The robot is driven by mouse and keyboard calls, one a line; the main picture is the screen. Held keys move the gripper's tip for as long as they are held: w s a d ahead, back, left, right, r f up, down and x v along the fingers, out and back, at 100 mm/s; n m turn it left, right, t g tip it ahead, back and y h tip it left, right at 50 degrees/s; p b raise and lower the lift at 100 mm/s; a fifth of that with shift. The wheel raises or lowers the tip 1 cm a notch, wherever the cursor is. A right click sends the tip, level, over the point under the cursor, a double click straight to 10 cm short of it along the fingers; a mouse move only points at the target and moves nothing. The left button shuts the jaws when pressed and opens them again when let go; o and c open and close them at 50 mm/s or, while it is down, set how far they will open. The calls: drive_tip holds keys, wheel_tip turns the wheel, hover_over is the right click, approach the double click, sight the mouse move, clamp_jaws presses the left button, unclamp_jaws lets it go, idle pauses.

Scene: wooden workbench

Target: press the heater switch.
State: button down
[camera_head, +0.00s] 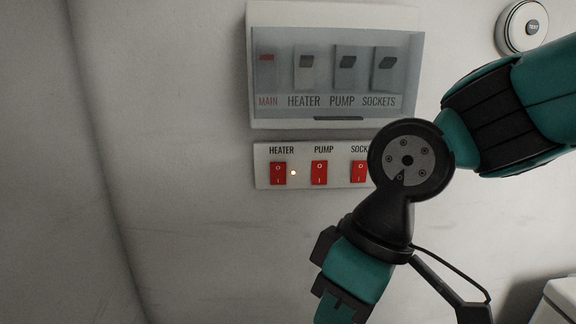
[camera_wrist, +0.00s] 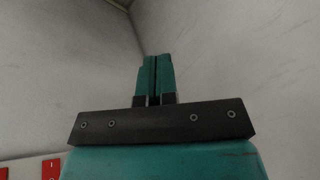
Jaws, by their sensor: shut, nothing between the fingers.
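The heater switch (camera_head: 278,173) is a red rocker at the left end of the white switch strip (camera_head: 262,181) on the wall, under the label HEATER.
The pump switch (camera_head: 319,172) and the sockets switch (camera_head: 359,172) sit to the right, the latter partly behind my arm. A breaker box (camera_head: 334,13) with a clear cover is above. A round device (camera_head: 516,40) is at upper right. The wall left of the strip is clear.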

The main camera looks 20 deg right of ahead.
drive_tip(key=w+r+n+t+h+p, duration=0.3)
drive_tip(key=w+r+t+p, duration=0.1)
drive_tip(key=w, duration=0.6)
drive_tip(key=w+d+r+n+t+h+p, duration=0.1)
drive_tip(key=w+r+n+t+h+p, duration=0.3)
drive_tip(key=w, duration=0.5)
wheel_tip(320, 180, up, 2)
drive_tip(key=t+p, duration=0.1)
drive_tip(key=p, duration=0.1)
drive_tip(key=shift+w+d+r+p, duration=0.2)
drive_tip(key=shift+w+r+p, duration=0.05)
drive_tip(key=shift+w+p, duration=0.1)
drive_tip(key=p, duration=0.5)
approach(281, 174)
drive_tip(key=x, duration=0.5)
drive_tip(key=shift+s+f, duration=0.1)
drive_tip(key=shift+f, duration=0.3)
drive_tip(key=shift+w+d+f, duration=0.1)
drive_tip(key=shift+w+d, duration=0.05)
drive_tip(key=shift+w, duration=0.35)
